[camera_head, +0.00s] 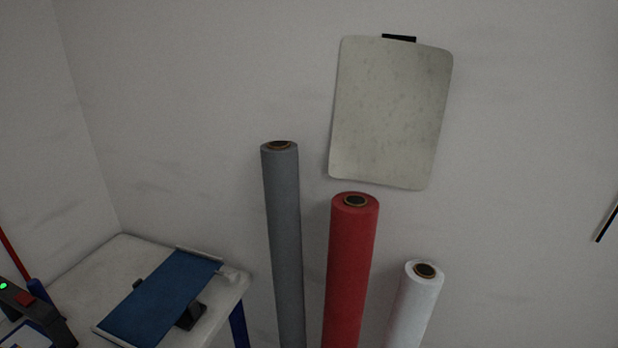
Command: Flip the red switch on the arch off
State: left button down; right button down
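At the lower left edge, a dark arch-like housing (58,322) is partly in view, cut off by the picture's left and bottom edges. A small red switch (25,298) sits on its top face, with a lit green light beside it to the left. The switch is too small to tell which way it is tipped. Neither of my grippers is in view.
A pale table (105,262) in the left corner carries a blue sheet on a stand (160,297). Right of it stand a grey roll (284,220), a red roll (350,260) and a white roll (414,300). A pale panel (390,112) hangs on the wall.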

aim_at(24, 299)
jog(key=u, duration=1.8)
